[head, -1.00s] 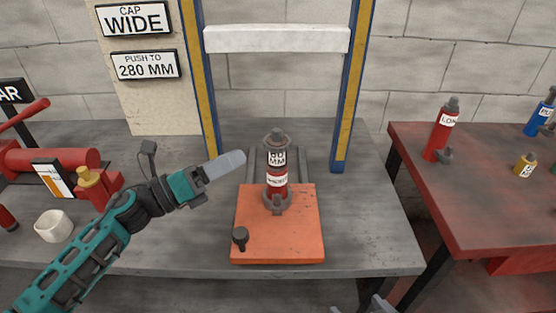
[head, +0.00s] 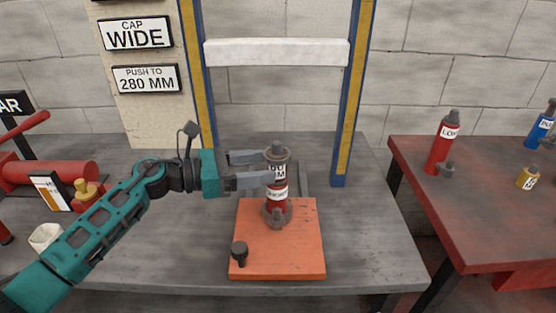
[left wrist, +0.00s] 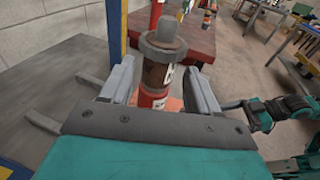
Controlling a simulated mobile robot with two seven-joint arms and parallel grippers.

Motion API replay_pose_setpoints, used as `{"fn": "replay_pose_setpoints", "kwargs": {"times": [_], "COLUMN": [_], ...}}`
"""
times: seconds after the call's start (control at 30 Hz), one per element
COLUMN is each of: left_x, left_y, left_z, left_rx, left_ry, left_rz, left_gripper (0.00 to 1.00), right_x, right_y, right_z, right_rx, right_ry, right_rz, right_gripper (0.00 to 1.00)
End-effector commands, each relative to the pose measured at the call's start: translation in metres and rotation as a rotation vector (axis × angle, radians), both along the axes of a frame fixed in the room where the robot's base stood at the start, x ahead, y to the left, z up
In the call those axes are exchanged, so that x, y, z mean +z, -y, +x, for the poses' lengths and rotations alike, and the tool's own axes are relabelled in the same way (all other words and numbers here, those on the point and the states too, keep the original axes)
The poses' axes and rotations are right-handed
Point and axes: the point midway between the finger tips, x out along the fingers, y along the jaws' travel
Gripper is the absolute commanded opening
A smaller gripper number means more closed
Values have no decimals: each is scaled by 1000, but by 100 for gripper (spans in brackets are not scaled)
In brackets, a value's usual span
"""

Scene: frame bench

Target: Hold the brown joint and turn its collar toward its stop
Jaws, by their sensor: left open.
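A brown-and-red cylinder with a white label stands upright on an orange plate (head: 250,262). Its upper part, the brown joint (head: 287,168), carries a grey collar (head: 278,151) with a knob on top, also seen in the left wrist view (left wrist: 160,48). A grey ring surrounds its foot. My left gripper (head: 267,168) is open, coming from the left at the height of the brown part. In the left wrist view its fingers lie on either side of the cylinder; whether they touch it is unclear. My right gripper (left wrist: 240,105) shows small at the right there; its jaws are unclear.
A blue-and-yellow frame (head: 344,130) with a white crossbar (head: 275,52) stands behind the cylinder. A dark peg (head: 239,252) stands on the plate's left front. A red table (head: 480,215) with several bottles is at right. A white cup (head: 44,236) is at left.

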Motion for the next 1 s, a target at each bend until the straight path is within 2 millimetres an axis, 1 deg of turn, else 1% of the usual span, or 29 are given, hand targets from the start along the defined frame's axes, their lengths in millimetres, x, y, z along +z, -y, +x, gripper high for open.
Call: {"fn": "replay_pose_setpoints", "kwargs": {"times": [0.03,0.17,0.27,0.37,0.67,1.0], "left_x": [-4,-5,-5,-5,-4,-4], "left_y": [7,20,26,30,31,31], "left_z": [2,6,9,10,10,10], "left_rx": [0,0,1,1,1,1], "left_ry": [3,1,1,0,-1,-1], "left_rz": [-1,-1,-1,-1,-1,-1], "left_gripper": [61,61,61,61,61,29], "right_x": [-10,-16,-14,-8,-2,-3], "right_y": [-1,-3,-7,-10,-12,-8], "right_z": [-3,-5,-5,-2,5,5], "right_rx": [-1,0,4,9,14,16], "right_ry": [-11,-25,-26,-13,6,4], "right_rz": [1,7,13,19,22,12], "right_gripper": [86,86,86,86,86,86]}}
